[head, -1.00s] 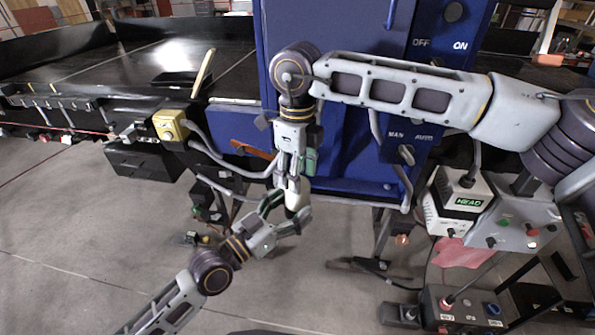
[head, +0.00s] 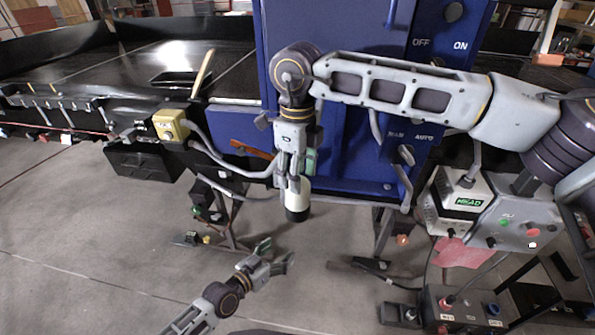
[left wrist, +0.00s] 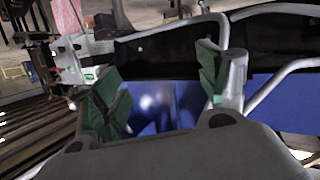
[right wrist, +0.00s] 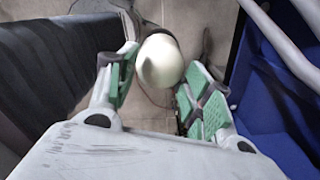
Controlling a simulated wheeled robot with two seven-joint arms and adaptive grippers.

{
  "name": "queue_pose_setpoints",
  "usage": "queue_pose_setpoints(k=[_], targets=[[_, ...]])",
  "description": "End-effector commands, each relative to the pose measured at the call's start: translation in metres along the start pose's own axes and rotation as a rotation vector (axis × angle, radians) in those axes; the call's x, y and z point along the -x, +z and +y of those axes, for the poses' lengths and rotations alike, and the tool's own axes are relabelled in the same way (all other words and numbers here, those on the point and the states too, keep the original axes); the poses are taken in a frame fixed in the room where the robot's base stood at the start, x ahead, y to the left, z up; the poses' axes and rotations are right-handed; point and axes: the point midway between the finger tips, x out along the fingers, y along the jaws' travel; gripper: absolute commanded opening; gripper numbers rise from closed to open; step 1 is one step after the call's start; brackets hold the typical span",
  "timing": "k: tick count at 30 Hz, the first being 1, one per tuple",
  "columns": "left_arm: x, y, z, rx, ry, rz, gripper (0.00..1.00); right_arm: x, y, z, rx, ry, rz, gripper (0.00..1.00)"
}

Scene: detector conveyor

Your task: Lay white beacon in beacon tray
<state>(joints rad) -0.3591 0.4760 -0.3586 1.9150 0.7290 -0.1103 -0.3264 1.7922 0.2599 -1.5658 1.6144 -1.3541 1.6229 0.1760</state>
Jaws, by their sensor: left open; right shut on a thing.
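The white beacon (head: 297,192), a pale cylinder with a dark end, hangs below my right gripper (head: 294,166) in front of the blue cabinet. My right gripper is shut on it. In the right wrist view the beacon's rounded white face (right wrist: 160,60) shows between the green-padded fingers. My left gripper (head: 277,257) is open and empty, below and left of the beacon and apart from it. In the left wrist view nothing lies between its fingers (left wrist: 165,88). A shallow dark tray (head: 182,78) lies on the black conveyor at left; I cannot tell if it is the beacon tray.
The blue cabinet (head: 345,150) stands behind my right gripper. A yellow box (head: 170,125) with grey conduit sits on the conveyor's edge, above a black box (head: 145,160). A white control unit (head: 468,200) stands at right. Floor is clear at lower left.

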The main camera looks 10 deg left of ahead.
Motion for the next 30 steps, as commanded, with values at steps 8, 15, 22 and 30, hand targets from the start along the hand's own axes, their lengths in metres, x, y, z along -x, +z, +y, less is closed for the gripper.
queue_pose_setpoints(k=[8,15,22,30], targets=[[-0.002,0.085,-0.038,0.002,-0.086,-0.135,0.75,0.000,0.000,0.000,0.000,0.000,-0.001,0.20],[0.007,0.159,-0.064,0.007,-0.151,-0.256,0.75,0.000,0.000,0.000,0.000,0.000,-0.001,0.20],[0.024,0.231,-0.081,0.017,-0.204,-0.378,0.75,0.000,0.000,0.000,0.000,0.000,-0.001,0.20],[0.055,0.314,-0.089,0.034,-0.254,-0.525,0.75,0.000,0.000,0.000,0.000,0.000,-0.001,0.20]])
